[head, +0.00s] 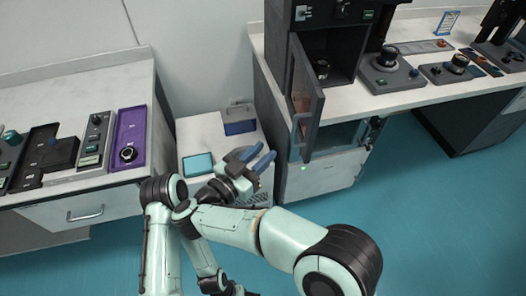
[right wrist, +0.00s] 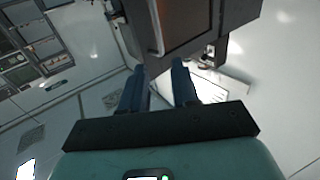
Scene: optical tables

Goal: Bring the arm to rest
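My right gripper (head: 264,156) shows in the head view above the small white cabinet between the two benches. Its two blue fingers stand apart with nothing between them. The fingers also show apart and empty in the right wrist view (right wrist: 160,72), pointing towards a dark cabinet with a brown panel (right wrist: 188,22). My right arm reaches in from the lower right and is bent. Pale green arm links cross at the bottom of the head view. I cannot make out my left gripper.
A dark cabinet with its door (head: 304,97) swung open stands right of my right gripper. A purple tray (head: 128,128) lies on the left bench (head: 80,85). A teal box (head: 197,165) and a blue-grey box (head: 239,121) sit on the low white cabinet. Teal floor is clear at right.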

